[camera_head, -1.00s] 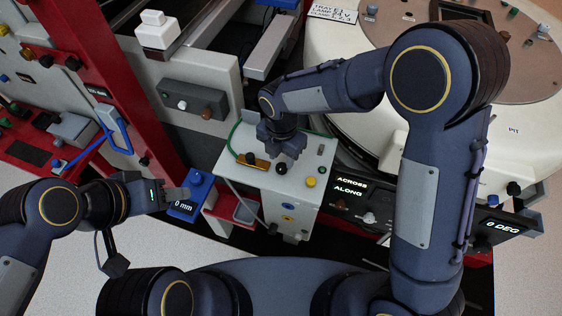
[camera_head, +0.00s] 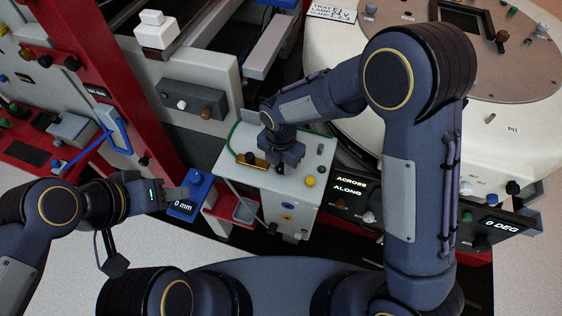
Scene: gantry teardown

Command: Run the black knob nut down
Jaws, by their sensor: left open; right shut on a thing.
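The white box (camera_head: 262,192) stands in the middle, with a yellow knob (camera_head: 310,181) and a black button (camera_head: 321,149) on its top. My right gripper (camera_head: 279,166) reaches down onto this top from above. It is shut on a small dark thing at its tips, which looks like the black knob nut (camera_head: 278,170); the fingers and wrist hide most of it. How far down the nut sits cannot be seen. My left gripper (camera_head: 180,194) is open and empty, at the left of the box beside the blue 0 mm readout.
The blue readout (camera_head: 184,208) and a red tray holder (camera_head: 218,217) stand close left of the box. A yellow-orange part (camera_head: 257,161) and a green cable lie beside my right gripper. The ACROSS/ALONG panel (camera_head: 352,190) and the large white drum (camera_head: 520,135) are at the right.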

